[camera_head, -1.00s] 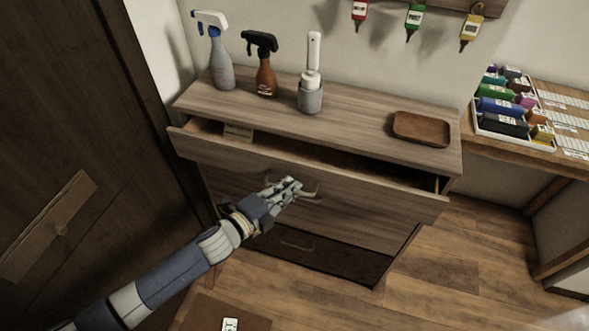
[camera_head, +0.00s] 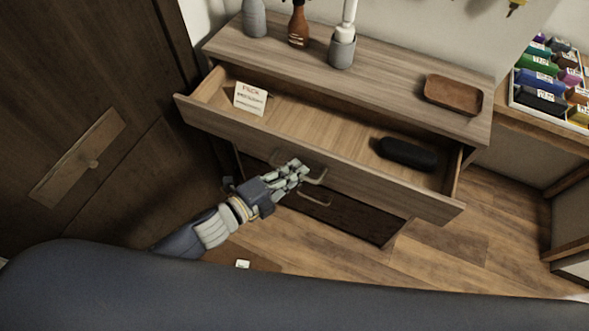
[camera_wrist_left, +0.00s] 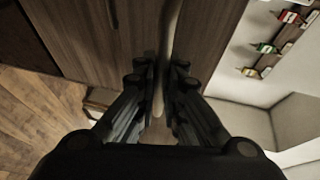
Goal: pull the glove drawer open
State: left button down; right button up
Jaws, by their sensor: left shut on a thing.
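The top drawer (camera_head: 370,186) of the wooden chest is well open, its front standing out from the cabinet. Inside it lie a white card (camera_head: 250,98) at the left and a dark rounded object (camera_head: 407,154) at the right; I see no gloves. My left gripper (camera_head: 302,173) is at the middle of the drawer front, shut on its curved handle (camera_head: 318,180). In the left wrist view the two fingers (camera_wrist_left: 160,78) stand either side of the pale handle bar (camera_wrist_left: 171,28). My right gripper is not in view.
A dark door (camera_head: 75,160) is close at the left. Wooden floor is clear at the lower right.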

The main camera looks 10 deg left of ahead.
pick_arm(q)
jog(key=c, duration=1.7)
grip_release()
jog(key=v, duration=1.2)
jog(key=shift+a+f, duration=0.1)
jog(key=s+a+f+n+g+y, duration=0.1)
jog(key=a+f+n+y, duration=0.45)
jog(key=f, duration=0.85)
jog(key=s+a+f+n+g+y, duration=0.25)
jog(key=a+f+n, duration=0.5)
jog(key=f, duration=0.65)
jog(key=s+d+f+n+g+y, duration=0.1)
jog(key=s+f+n+g, duration=0.2)
jog(key=s+f, duration=0.6)
jog(key=s+d+f+n+g+y, duration=0.1)
jog(key=s+f+n+g, duration=0.3)
jog(key=s, duration=1.1)
notch_tip(320, 180, down, 5)
jog(key=n, duration=0.3)
jog(key=shift+d+f, duration=0.2)
jog(key=shift+d, duration=0.2)
